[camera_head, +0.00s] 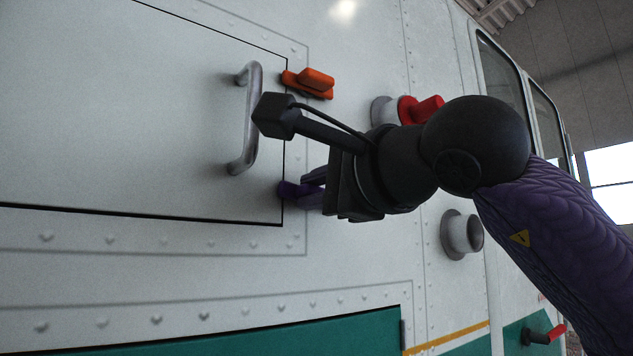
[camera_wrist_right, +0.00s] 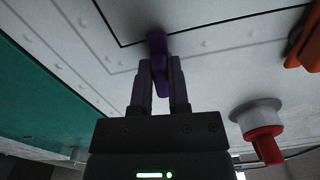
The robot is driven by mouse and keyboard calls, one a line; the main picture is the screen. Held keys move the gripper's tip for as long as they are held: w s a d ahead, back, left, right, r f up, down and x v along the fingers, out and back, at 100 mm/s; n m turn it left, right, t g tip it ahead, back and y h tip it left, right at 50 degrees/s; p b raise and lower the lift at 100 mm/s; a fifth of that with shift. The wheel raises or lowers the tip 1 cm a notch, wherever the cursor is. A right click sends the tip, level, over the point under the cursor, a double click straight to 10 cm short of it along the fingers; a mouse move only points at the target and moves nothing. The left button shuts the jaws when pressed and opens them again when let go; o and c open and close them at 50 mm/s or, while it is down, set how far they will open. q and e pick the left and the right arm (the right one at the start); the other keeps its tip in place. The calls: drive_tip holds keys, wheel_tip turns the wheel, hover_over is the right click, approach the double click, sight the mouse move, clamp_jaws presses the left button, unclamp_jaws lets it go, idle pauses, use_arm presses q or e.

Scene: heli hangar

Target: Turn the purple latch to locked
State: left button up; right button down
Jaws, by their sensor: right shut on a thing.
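The purple latch (camera_head: 288,190) sits at the lower right corner of the panel door (camera_head: 130,110) on the helicopter's side. In the head view its near end is hidden by my right gripper (camera_head: 314,190). The right wrist view shows the purple latch (camera_wrist_right: 157,45) between the two fingers of my right gripper (camera_wrist_right: 160,80), which is shut on it. The latch's far end reaches over the door's edge line. My left gripper is in neither view.
An orange latch (camera_head: 312,82) sits higher on the door's right edge. A metal handle (camera_head: 250,118) stands out from the door close to my right wrist. A red-capped fitting (camera_head: 420,108) and a grey round fitting (camera_head: 462,234) stick out near my arm.

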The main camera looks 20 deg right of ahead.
drive_tip(key=shift+f+n, duration=0.1)
drive_tip(key=shift+n, duration=0.7)
drive_tip(key=c, duration=0.6)
unclamp_jaws()
drive_tip(key=b+v, duration=0.3)
drive_tip(key=v, duration=0.7)
